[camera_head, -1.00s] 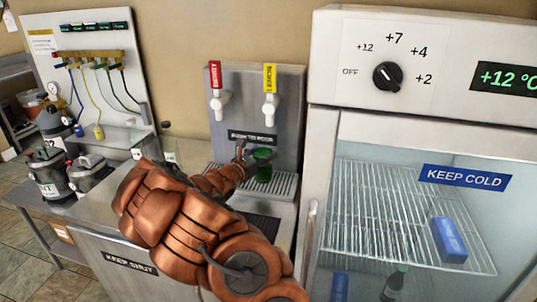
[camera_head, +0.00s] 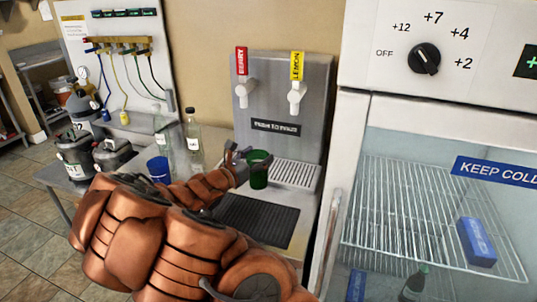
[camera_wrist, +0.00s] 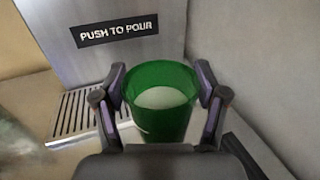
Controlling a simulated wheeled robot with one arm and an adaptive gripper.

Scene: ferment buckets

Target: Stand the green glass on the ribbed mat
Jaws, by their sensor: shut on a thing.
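The green glass (camera_head: 259,172) is upright in my gripper (camera_head: 242,158), in front of the drink dispenser. In the wrist view the two fingers of my gripper (camera_wrist: 160,82) close on opposite sides of the green glass (camera_wrist: 158,115). A pale round area shows inside the glass; I cannot tell if it is drink or the bottom. The dark ribbed mat (camera_head: 258,220) lies on the counter, nearer than the glass and below it in the picture, with its left part behind my arm. Nothing stands on the part that shows.
The dispenser (camera_head: 282,125) has a berry tap (camera_head: 246,92) and a lemon tap (camera_head: 296,95) above a metal drip grate (camera_head: 298,174). A blue cup (camera_head: 158,169) and two clear bottles (camera_head: 194,145) stand left of it. A glass-door fridge (camera_head: 425,200) borders the right.

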